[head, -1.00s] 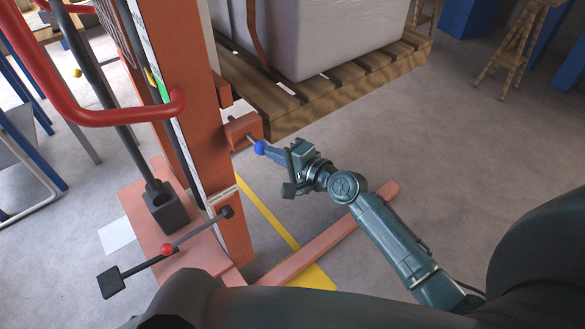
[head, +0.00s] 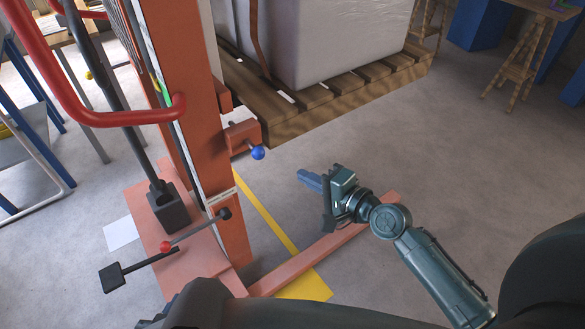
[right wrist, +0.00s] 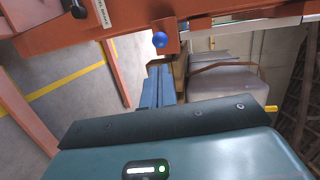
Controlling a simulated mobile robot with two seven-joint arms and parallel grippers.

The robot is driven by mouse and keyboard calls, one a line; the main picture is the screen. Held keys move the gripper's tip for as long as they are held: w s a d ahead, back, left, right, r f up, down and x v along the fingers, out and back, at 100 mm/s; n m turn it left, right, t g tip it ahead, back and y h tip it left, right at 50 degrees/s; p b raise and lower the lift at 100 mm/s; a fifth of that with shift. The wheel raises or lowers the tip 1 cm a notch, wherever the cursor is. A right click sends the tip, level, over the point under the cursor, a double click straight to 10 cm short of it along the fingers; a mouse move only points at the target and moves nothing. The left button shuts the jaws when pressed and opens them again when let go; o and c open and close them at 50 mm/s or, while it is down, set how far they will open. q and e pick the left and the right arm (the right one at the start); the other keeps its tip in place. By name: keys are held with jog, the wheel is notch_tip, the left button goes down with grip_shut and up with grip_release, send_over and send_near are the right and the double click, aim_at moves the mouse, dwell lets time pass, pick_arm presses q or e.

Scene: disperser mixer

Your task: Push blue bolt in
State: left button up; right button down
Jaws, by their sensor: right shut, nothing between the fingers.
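The blue bolt (head: 258,153) is a small round blue knob at the orange bracket (head: 243,137) on the side of the orange column (head: 200,110). Its blue ball now sits close against the bracket. My right gripper (head: 301,176) is shut and empty, to the right of and a little below the bolt, with a clear gap between them. In the right wrist view the blue bolt (right wrist: 160,39) shows just beyond the tips of the shut blue fingers (right wrist: 159,72). My left gripper cannot be made out.
A wrapped load on a wooden pallet (head: 340,95) stands behind the column. An orange base leg (head: 325,245) runs along the floor below my right arm. A lever with a red ball (head: 165,247) and a red handle (head: 110,117) are at the left. Grey floor is free at the right.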

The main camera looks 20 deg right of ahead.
jog(key=shift+v, duration=1.1)
